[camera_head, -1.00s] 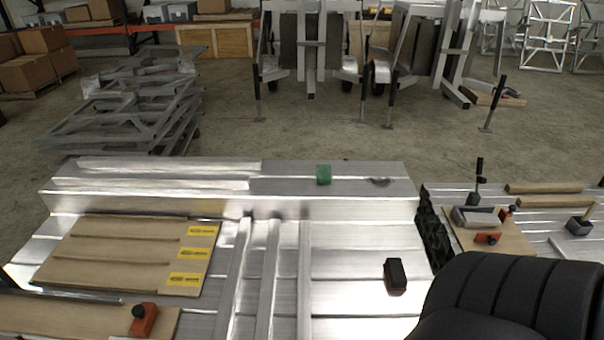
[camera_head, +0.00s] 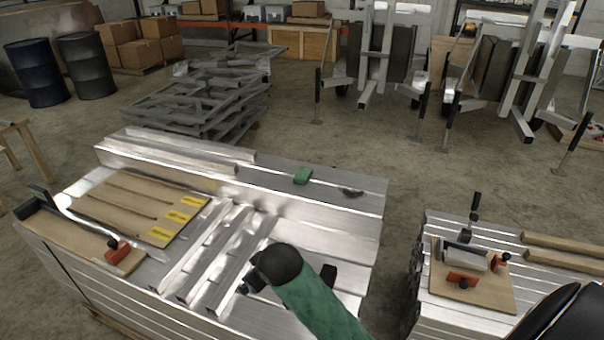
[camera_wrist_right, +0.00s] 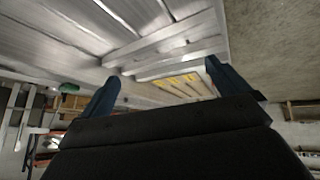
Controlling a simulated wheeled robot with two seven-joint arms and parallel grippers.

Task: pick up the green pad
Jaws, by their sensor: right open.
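The green pad (camera_head: 303,175) lies on the raised metal ledge at the back of the aluminium table (camera_head: 340,232) in the head view. A green arm part with a dark rounded end (camera_head: 280,264) comes in from the bottom, in front of the pad and apart from it. The dark parts beside this end are too small to read. In the right wrist view my right gripper (camera_wrist_right: 163,70) has its two dark blue fingers wide apart with nothing between them. A small green shape (camera_wrist_right: 69,88) shows left of the fingers; I cannot tell whether it is the pad. My left gripper is not in view.
A wooden board with yellow labels (camera_head: 150,200) and an orange clamp (camera_head: 118,251) are at the table's left. Metal bars (camera_head: 225,250) lie mid-table. A dark block (camera_head: 328,273) is partly hidden by the arm. A second bench (camera_head: 450,300) stands right, across a floor gap.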

